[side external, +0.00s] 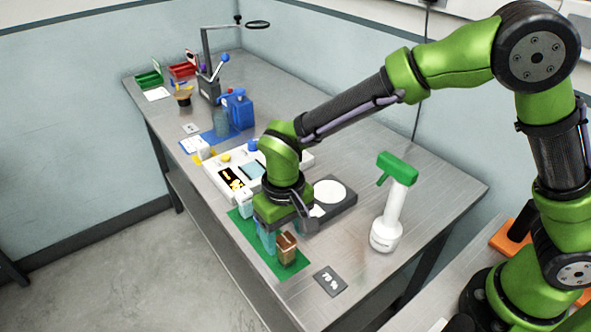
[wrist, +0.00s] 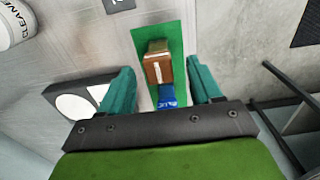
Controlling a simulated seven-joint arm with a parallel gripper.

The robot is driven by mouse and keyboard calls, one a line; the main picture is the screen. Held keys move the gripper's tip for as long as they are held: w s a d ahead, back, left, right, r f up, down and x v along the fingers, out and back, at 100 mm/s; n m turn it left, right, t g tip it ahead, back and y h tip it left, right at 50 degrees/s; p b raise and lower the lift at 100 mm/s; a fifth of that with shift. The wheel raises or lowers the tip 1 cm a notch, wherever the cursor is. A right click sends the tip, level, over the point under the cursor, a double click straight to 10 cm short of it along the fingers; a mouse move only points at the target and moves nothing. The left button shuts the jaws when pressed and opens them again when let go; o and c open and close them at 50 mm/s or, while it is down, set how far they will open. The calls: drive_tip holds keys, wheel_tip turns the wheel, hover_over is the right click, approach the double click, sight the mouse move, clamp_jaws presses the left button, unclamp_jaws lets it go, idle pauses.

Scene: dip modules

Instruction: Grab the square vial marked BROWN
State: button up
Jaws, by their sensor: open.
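The brown square vial (side external: 287,249) stands upright on a green mat (side external: 296,268) near the table's front edge. In the wrist view the brown vial (wrist: 158,68) shows from above, ahead of and between my two teal fingers. A blue vial (wrist: 167,97), its label partly hidden, is beside it, closer to my palm. My gripper (side external: 282,240) is open above the mat, next to the brown vial; it also shows in the wrist view (wrist: 158,85) with nothing held. Whether a finger touches either vial cannot be told.
A dark device with a round white plate (side external: 330,191) stands beside my gripper. A green-topped spray bottle (side external: 392,205) stands to the right. A dark "70 %" card (side external: 330,281) lies near the table edge. A white tray (side external: 222,177) and a blue device (side external: 236,108) are farther back.

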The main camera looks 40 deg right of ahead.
sight(286, 250)
wheel_tip(286, 250, down, 6)
drive_tip(key=shift+r, duration=0.1)
idle(0.4)
drive_tip(key=c, duration=1)
drive_tip(key=shift+c, duration=0.2)
drive_tip(key=shift+r, duration=0.15)
